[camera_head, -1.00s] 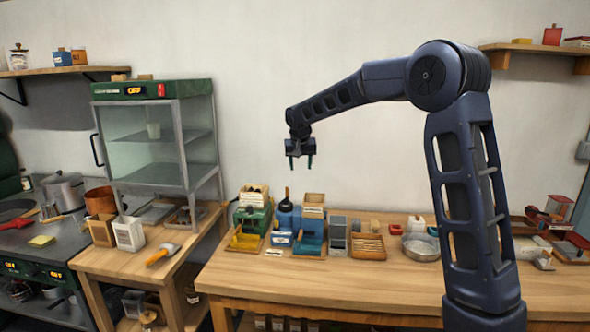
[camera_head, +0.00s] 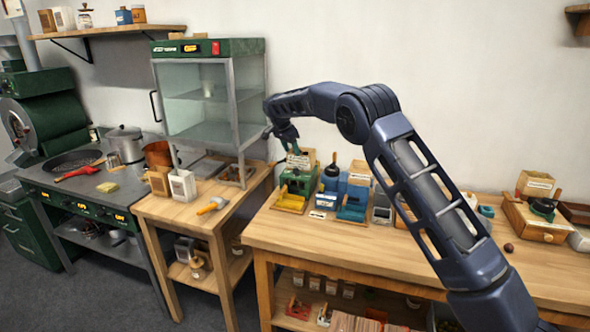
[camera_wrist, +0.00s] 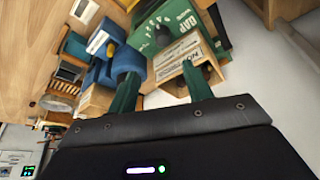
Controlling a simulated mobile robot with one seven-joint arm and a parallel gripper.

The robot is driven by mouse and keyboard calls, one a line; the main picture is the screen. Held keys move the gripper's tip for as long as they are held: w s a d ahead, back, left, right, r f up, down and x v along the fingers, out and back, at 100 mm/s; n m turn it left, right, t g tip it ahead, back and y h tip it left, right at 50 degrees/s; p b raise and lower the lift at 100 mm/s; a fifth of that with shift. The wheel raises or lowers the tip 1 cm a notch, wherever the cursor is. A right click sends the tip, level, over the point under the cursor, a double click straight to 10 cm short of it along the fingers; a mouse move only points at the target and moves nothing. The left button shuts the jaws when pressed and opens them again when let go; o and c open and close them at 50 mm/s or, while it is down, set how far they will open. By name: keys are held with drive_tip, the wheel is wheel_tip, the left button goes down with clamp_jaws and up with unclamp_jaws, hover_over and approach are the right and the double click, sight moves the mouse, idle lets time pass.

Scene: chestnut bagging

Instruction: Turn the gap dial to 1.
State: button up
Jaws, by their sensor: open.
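The gap dial (camera_wrist: 164,36) is a dark round knob on a green panel marked GAP in the wrist view. The panel belongs to a green machine (camera_wrist: 146,39), which stands on the wooden bench in the head view (camera_head: 297,181). My gripper (camera_wrist: 159,72) is open, its two green fingers apart with nothing clearly held between them. In the wrist view the fingertips appear just below the dial, apart from it. In the head view my gripper (camera_head: 292,148) is above the green machine. I cannot read the dial's setting.
A blue machine (camera_head: 333,188) stands close to the right of the green one. A glass cabinet (camera_head: 208,100) is to the left. The bench front (camera_head: 290,237) is clear.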

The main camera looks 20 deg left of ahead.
sight(295, 169)
drive_tip(key=x, duration=0.7)
drive_tip(key=a+x, duration=0.1)
drive_tip(key=x, duration=0.3)
drive_tip(key=shift+s+a+f, duration=0.15)
drive_tip(key=shift+s+f, duration=0.05)
drive_tip(key=c, duration=1)
